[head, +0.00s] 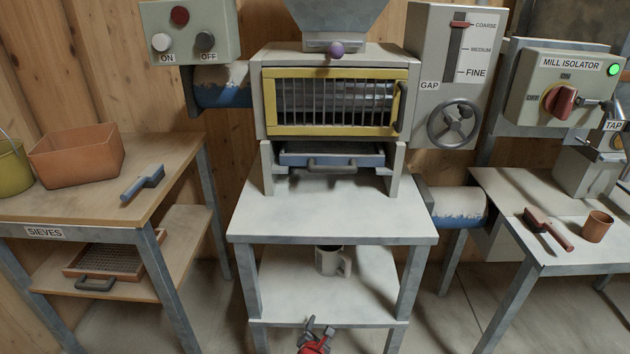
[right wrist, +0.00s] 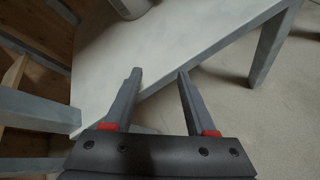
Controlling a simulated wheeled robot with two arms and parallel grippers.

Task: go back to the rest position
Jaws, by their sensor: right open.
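My right gripper (head: 318,334) shows at the bottom middle of the head view, low in front of the lower shelf of the middle table. In the right wrist view its two fingers (right wrist: 158,88) are apart with nothing between them. The edge of a pale shelf (right wrist: 150,55) lies just beyond the fingertips. My left gripper is in neither view.
The middle table (head: 340,215) carries the mill with its yellow-framed guard (head: 335,131). A mug (head: 329,262) stands on its lower shelf (head: 290,290). A wooden table (head: 180,172) is on the left, a pale table (head: 515,215) on the right. Floor shows between them.

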